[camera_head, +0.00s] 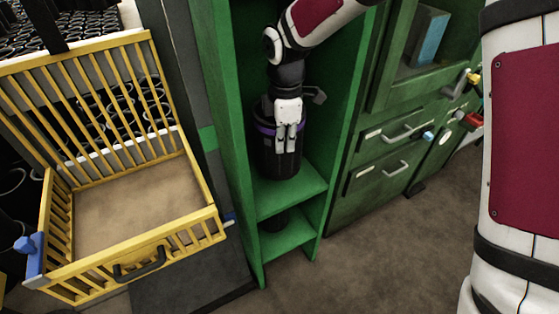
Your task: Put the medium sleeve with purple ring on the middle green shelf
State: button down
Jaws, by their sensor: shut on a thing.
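The black sleeve with a purple ring (266,154) is upright inside the green shelf unit, at the level of the middle green shelf (295,192). Its base appears to be at or just over that shelf; I cannot tell if it touches. My gripper (287,148) reaches in from above and is shut on the sleeve. The gripper covers the front of the sleeve and part of the purple ring.
A lower green shelf (288,238) holds a dark object (275,219). A yellow barred cart (130,195) with an empty brown floor stands at the left. Green drawers (385,160) with handles stand at the right. Brown floor is clear in front.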

aim_at(284, 162)
jog(key=shift+f+b, duration=0.6)
jog(key=shift+f, duration=2.95)
jog(key=shift+f, duration=0.2)
jog(key=c, duration=1.8)
grip_release()
jog(key=shift+o, duration=0.2)
jog(key=shift+r, duration=0.1)
notch_tip(284, 162, up, 8)
jog(key=p, duration=0.1)
jog(key=shift+f, duration=0.2)
jog(key=shift+s+d+r, duration=0.1)
